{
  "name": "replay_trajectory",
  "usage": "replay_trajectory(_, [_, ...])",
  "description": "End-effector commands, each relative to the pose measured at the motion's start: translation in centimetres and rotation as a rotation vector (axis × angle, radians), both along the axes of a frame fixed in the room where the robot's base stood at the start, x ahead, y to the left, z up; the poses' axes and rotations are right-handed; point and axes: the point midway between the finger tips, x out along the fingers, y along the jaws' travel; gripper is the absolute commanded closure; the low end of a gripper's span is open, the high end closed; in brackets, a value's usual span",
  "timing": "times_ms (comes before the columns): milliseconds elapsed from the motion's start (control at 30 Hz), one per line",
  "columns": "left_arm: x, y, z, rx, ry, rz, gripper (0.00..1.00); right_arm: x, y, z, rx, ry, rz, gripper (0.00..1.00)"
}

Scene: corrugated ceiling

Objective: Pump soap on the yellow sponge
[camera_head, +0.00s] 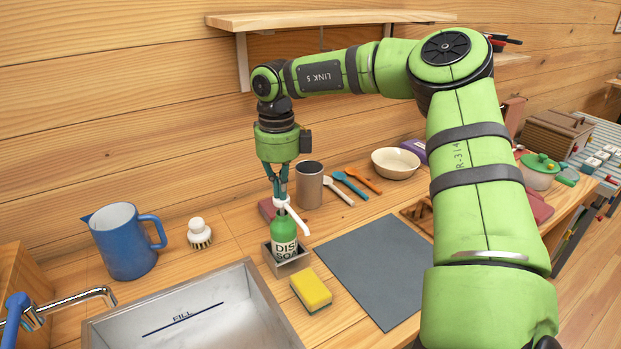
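A green dish soap bottle (284,237) with a white pump head (295,213) stands upright in a small grey holder (290,265) behind the sink's right corner. The yellow sponge (312,290) lies on the wooden counter just in front of the holder, to the right of the sink. My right gripper (281,196) points down directly over the pump head, its fingertips at or very near the pump top. The fingers look close together, but whether they are shut or touch the pump is too small to tell. My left gripper is not in view.
A metal sink (200,315) with a faucet (75,298) fills the lower left. A blue pitcher (125,245) and a white-topped brush (199,233) stand behind it. A grey cup (309,185) and several utensils lie behind the bottle. A bare dark mat (375,265) lies right of the sponge.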

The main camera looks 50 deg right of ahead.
Motion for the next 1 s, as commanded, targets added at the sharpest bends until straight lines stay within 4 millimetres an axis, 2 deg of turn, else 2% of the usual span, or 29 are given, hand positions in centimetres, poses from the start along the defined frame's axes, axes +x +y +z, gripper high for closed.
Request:
replay_trajectory(333, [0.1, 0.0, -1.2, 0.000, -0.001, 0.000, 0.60, 0.0, 0.0, -1.5, 0.001, 0.002, 0.001, 1.00])
replay_trajectory(567, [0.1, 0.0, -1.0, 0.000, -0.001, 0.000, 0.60, -0.1, 0.0, -1.3, 0.000, 0.003, 0.001, 1.00])
replay_trajectory(1000, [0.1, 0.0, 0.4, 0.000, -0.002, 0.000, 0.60, 0.0, 0.0, 1.0, 0.000, 0.002, 0.000, 1.00])
